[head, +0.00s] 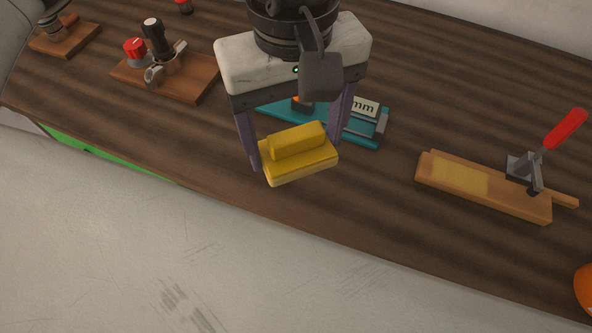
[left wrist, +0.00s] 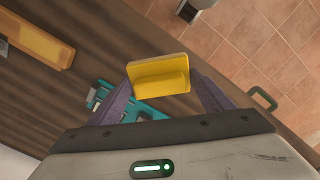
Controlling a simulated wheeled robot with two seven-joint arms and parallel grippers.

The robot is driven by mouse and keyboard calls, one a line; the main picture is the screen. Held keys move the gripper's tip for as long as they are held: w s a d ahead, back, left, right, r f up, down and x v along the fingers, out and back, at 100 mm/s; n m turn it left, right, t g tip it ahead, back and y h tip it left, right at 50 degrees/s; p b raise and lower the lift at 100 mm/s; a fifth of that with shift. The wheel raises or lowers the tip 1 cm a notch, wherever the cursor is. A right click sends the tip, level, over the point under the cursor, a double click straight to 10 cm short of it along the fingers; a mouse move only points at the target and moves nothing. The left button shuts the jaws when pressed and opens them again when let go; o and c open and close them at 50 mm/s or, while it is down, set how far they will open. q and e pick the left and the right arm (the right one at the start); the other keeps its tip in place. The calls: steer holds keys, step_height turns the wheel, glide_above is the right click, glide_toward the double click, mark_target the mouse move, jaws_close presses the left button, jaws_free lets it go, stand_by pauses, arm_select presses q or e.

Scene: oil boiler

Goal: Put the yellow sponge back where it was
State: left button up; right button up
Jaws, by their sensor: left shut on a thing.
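The yellow sponge (head: 299,157) is a block with a raised ridge on top. My left gripper (head: 297,155) is shut on it and holds it in the air near the front edge of the counter. In the left wrist view the sponge (left wrist: 159,76) sits between the two purple fingers of the gripper (left wrist: 158,85). A wooden board (head: 520,199) with a yellow rectangular patch (head: 460,178) and a red-handled clamp (head: 535,160) lies on the counter to the right. My right gripper is not in view.
A teal device (head: 362,138) with an "mm" label lies behind the sponge, partly hidden by my gripper. Wooden boards with fittings (head: 167,75) stand at the left. An orange object (head: 585,288) is cut off at the right edge. The dark counter (head: 440,100) is clear behind the clamp board.

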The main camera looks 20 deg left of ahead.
mark_target(294, 129)
arm_select(q)
step_height(294, 129, down, 8)
steer(key=shift+r+p, duration=0.25)
steer(key=shift+p, duration=0.05)
steer(key=shift+f, duration=0.15)
steer(key=o, duration=1.3)
steer(key=shift+w, duration=0.1)
steer(key=shift+o, duration=0.2)
step_height(294, 129, up, 12)
steer(key=shift+a+r, duration=0.15)
steer(key=shift+r, duration=0.05)
